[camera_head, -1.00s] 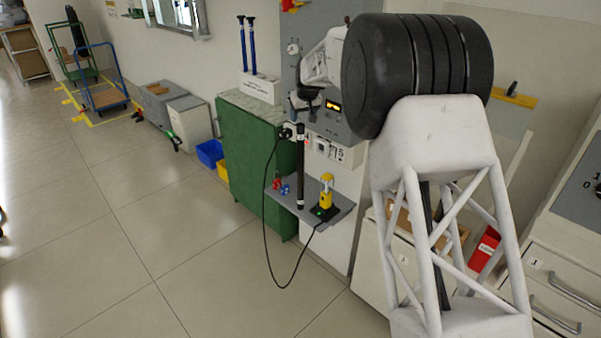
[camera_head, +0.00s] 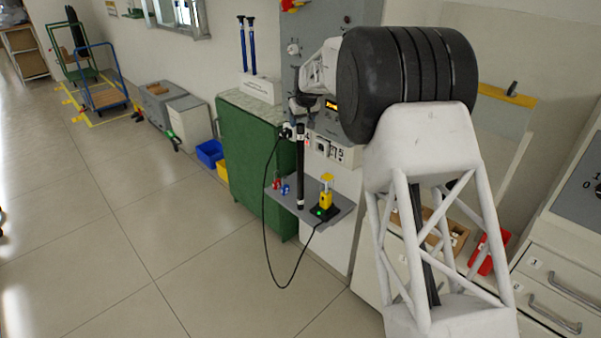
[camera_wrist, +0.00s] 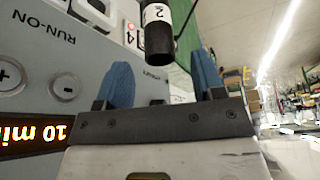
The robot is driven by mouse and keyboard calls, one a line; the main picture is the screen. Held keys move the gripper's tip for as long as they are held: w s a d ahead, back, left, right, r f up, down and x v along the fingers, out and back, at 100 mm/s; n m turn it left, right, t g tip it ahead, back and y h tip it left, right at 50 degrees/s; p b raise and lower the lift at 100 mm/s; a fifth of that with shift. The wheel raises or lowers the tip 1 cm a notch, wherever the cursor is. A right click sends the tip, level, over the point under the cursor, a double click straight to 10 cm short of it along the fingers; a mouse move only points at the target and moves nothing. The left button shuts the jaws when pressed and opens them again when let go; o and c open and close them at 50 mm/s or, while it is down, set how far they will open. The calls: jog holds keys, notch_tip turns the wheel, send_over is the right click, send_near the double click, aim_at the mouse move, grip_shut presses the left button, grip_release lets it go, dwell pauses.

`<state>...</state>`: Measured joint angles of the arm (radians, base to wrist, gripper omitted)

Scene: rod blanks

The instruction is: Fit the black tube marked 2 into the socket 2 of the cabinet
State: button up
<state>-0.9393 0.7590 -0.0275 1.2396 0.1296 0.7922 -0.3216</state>
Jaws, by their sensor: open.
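The black tube (camera_head: 300,180) stands upright at the front of the grey cabinet (camera_head: 345,88), its lower end at the grey shelf. In the wrist view, the tube (camera_wrist: 160,42) has a white label marked 2 near its close end. My gripper (camera_wrist: 159,68) is open, its two blue fingers apart, with the tube's end showing in the gap; whether it lies between the pads or beyond them is unclear. In the head view my gripper (camera_head: 302,104) is small and dark, just above the tube's top. Socket 2 cannot be made out; white sockets (camera_head: 333,150) show right of the tube.
A yellow device (camera_head: 326,196) stands on the shelf (camera_head: 342,208), with a black cable looping down to the left. Small red and blue parts sit left of the tube. A green cabinet (camera_head: 240,150) stands left, bearing a white holder (camera_head: 262,88) with blue-and-black rods.

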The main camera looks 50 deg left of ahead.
aim_at(300, 124)
jog(key=shift+x, duration=2.4)
grip_shut()
jog(key=shift+r, duration=0.1)
jog(key=shift+r, duration=1.6)
jog(key=shift+s+d+r, duration=0.1)
jog(key=shift+s, duration=0.05)
jog(key=s+d+r, duration=0.1)
jog(key=s+d, duration=0.8)
jog(key=d, duration=0.3)
jog(key=shift+d+r, duration=0.2)
jog(key=shift+d, duration=0.1)
